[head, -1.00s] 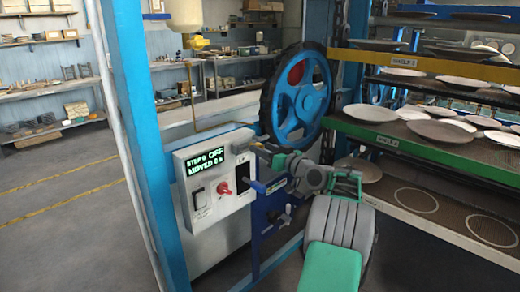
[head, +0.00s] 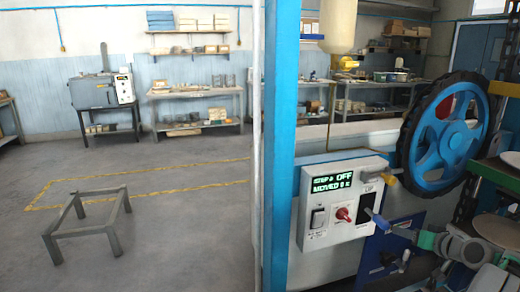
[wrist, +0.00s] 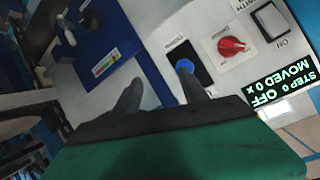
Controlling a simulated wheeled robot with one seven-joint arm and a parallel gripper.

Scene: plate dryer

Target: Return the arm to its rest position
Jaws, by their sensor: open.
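My gripper (wrist: 160,88) is open in the wrist view, its two dark fingers apart with nothing between them. It is in front of the control panel (head: 318,236), and a blue-tipped lever (wrist: 184,66) in a black slot shows just beyond the right finger. I cannot tell whether they touch. In the head view my arm reaches in from the lower right, its end beside the panel's right edge; the fingers are hard to make out there. The panel has a red knob (head: 343,214), a rocker switch (head: 318,217) and a green display (head: 326,182) reading "OFF".
A blue post (head: 281,150) stands left of the panel. A large blue handwheel (head: 447,134) is above and right of it. Rack shelves with plates (head: 495,228) are at the right edge. A low grey frame (head: 88,232) stands on otherwise open floor at left.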

